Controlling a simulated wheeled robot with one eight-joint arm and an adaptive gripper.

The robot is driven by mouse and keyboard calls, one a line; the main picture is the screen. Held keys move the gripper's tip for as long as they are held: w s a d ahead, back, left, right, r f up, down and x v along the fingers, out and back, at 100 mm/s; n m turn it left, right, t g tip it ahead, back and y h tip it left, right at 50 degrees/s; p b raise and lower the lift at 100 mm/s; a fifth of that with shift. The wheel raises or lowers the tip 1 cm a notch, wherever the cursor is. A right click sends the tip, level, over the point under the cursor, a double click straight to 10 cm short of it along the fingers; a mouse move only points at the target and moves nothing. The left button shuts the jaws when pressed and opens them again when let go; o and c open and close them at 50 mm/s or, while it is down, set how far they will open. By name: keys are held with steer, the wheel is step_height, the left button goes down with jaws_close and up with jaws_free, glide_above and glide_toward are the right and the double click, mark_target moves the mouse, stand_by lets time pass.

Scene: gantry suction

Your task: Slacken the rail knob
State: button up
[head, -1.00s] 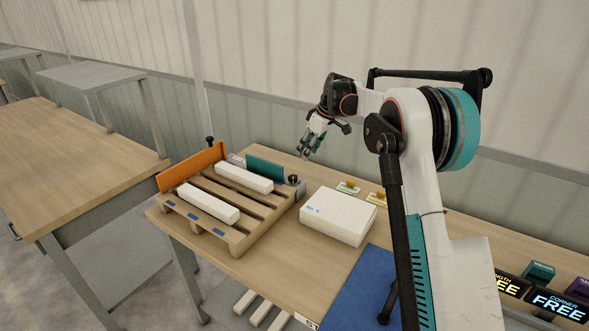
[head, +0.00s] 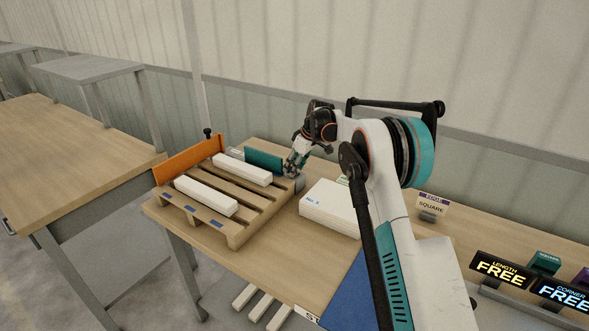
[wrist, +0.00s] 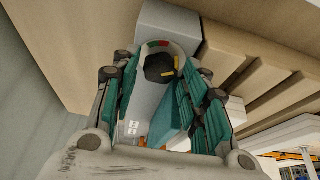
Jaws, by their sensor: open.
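A black rail knob (wrist: 158,67) with a yellow mark sits on a pale round plate with red and green sectors in the wrist view. It is on a grey block (wrist: 168,22) beside the teal rail (head: 264,161). My gripper (wrist: 160,78) is open, its teal fingers on either side of the knob; I cannot tell whether they touch it. In the head view my gripper (head: 291,170) is at the right end of the teal rail and hides this knob. The orange rail (head: 188,161) has another black knob (head: 207,133) at its far end.
A wooden pallet (head: 238,236) with two white bars (head: 206,196) lies by the rails. A white stack (head: 328,210) stands close to the right of my gripper. Display signs (head: 500,267) stand at the right. The wall is behind the table.

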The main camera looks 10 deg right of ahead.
steer(key=shift+a+f, duration=0.1)
steer(key=shift+f, duration=0.1)
steer(key=c, duration=0.8)
steer(key=shift+o, duration=0.2)
steer(key=shift+r+n+p, duration=0.1)
steer(key=shift+n+p, duration=0.2)
steer(key=shift+n, duration=0.1)
steer(key=shift+w+n+g+y+p, duration=0.15)
steer(key=shift+n+g+y+p, duration=0.2)
steer(key=shift+n+p, duration=0.4)
steer(key=shift+w+n+g+y+p, duration=0.15)
steer(key=shift+n+g+p, duration=0.4)
steer(key=shift+n, duration=0.7)
steer(key=shift+n+g+y+p, duration=0.25)
steer(key=shift+n+p, duration=0.4)
steer(key=shift+n, duration=0.55)
steer(key=shift+d, duration=0.2)
